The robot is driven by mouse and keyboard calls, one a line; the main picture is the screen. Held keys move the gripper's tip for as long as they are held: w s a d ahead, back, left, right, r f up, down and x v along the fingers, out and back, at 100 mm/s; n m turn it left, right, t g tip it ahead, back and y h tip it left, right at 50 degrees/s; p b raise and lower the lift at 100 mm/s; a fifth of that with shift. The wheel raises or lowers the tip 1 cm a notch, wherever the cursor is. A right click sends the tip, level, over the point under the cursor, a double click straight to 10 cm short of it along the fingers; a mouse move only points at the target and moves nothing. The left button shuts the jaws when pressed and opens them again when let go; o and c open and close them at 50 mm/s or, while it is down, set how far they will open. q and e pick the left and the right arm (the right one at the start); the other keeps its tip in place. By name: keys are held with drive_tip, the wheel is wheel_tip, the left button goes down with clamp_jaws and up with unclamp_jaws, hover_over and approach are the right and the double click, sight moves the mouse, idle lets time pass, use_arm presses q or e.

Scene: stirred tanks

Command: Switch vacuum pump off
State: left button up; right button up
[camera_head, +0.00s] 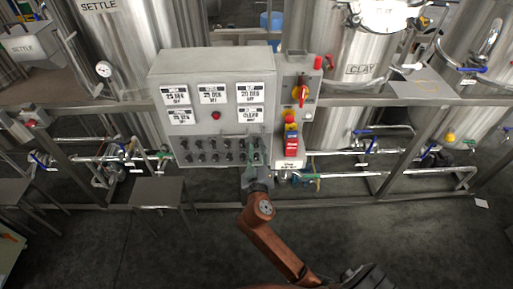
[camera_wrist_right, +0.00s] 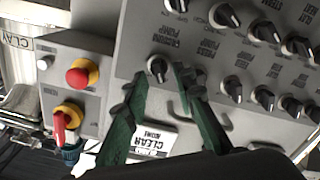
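The grey control panel (camera_head: 215,115) carries two rows of dark rotary knobs on its lower front. In the right wrist view the panel is upside down. My right gripper (camera_wrist_right: 160,74) has green fingers spread apart, with one black knob (camera_wrist_right: 157,68) between their tips; I see no firm contact. The label beside this knob (camera_wrist_right: 188,42) is upside down and hard to read, seemingly ending in "PUMP". In the head view my right gripper (camera_head: 254,157) is at the right end of the knob rows and hides some knobs. My left gripper is not in view.
Beside the panel are a red-and-yellow emergency button (camera_wrist_right: 82,76) and a red rotary switch (camera_wrist_right: 66,116). A display reading CLEAR (camera_wrist_right: 152,140) lies behind the fingers. Steel tanks (camera_head: 125,45), pipes and a stool (camera_head: 158,192) stand around.

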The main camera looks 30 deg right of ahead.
drive_tip(key=v, duration=1.2)
drive_tip(key=shift+d, duration=0.1)
